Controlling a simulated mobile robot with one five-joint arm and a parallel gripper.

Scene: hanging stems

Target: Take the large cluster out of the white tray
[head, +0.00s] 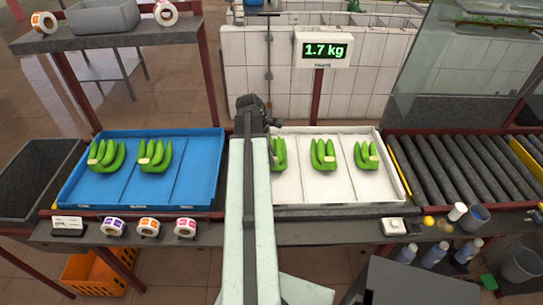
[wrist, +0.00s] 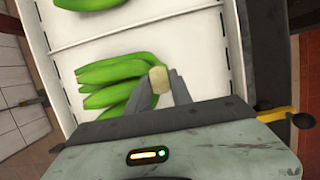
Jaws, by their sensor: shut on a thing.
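The white tray (head: 343,188) holds green banana clusters. One cluster (head: 279,154) is at its left end, partly hidden by my arm; another (head: 323,155) is in the middle section and a third (head: 367,156) is in the right section. In the wrist view my gripper (wrist: 160,82) is shut on the pale crown of a green cluster (wrist: 110,72), with its bananas pointing left over the white tray floor (wrist: 190,48). I cannot tell whether it is lifted. In the head view my arm hides the fingertips. Which cluster is the large one is not clear.
A second cluster (wrist: 95,5) lies beyond a divider in the wrist view. A blue tray (head: 193,170) with two clusters is at left, beside a dark bin (head: 38,175). The scale display (head: 323,50) reads 1.7 kg. Rollers (head: 470,165) are at right.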

